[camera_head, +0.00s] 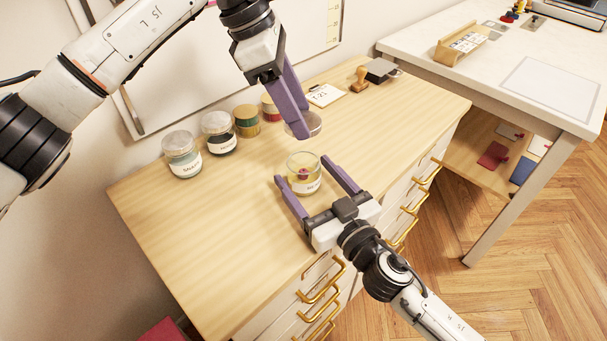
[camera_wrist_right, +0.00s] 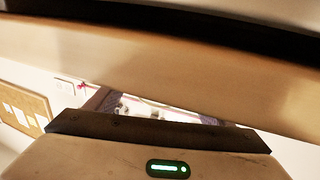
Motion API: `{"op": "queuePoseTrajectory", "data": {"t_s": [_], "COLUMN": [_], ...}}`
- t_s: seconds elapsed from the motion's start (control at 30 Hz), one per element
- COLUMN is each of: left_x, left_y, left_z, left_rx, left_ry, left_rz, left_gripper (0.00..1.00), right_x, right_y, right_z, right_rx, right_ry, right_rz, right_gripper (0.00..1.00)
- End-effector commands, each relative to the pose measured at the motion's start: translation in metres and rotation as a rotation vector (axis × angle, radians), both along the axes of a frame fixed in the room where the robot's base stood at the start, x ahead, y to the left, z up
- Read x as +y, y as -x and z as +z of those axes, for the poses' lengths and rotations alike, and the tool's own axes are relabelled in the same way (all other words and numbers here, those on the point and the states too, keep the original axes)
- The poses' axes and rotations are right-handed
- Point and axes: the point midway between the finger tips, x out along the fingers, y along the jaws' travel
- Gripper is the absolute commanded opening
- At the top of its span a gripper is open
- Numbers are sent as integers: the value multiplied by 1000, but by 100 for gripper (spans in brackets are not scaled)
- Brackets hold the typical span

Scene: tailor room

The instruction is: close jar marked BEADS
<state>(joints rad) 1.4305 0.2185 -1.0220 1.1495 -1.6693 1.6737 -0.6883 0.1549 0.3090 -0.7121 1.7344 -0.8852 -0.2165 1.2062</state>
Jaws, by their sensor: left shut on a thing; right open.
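An open glass jar (camera_head: 304,176) with coloured contents and a white label, only partly legible, stands upright on the wooden cabinet top. My left gripper (camera_head: 301,126) is shut on a round pale lid (camera_head: 314,124) and holds it above and slightly behind the jar, apart from it. My right gripper (camera_head: 311,172) is open, its two purple fingers reaching to either side of the jar. Whether the fingers touch the jar I cannot tell. The right wrist view does not clearly show the jar.
A card (camera_head: 325,95) and a wooden stamp (camera_head: 360,79) lie farther right. The cabinet's front left is clear.

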Motion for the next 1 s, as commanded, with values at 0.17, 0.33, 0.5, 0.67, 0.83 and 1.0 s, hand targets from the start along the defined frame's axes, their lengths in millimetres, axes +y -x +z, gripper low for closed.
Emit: {"op": "queuePoseTrajectory", "data": {"t_s": [0.17,0.33,0.5,0.67,0.83,1.0], "left_x": [0,0,0,0,0,0], "left_y": [0,0,0,0,0,0], "left_z": [0,0,0,0,0,-3], "left_rx": [0,0,0,0,0,0], "left_ry": [0,0,0,0,0,0], "left_rz": [0,0,0,0,0,0], "left_gripper": [26,26,26,26,26,26], "right_x": [7,9,9,8,8,8], "right_y": [-12,-14,-14,-14,-14,-14], "right_z": [1,0,0,0,0,0], "right_rx": [-1,1,0,0,0,0], "right_ry": [-1,1,0,0,0,0], "right_rz": [0,0,0,0,0,0], "right_gripper": [74,74,74,49,20,12]}}
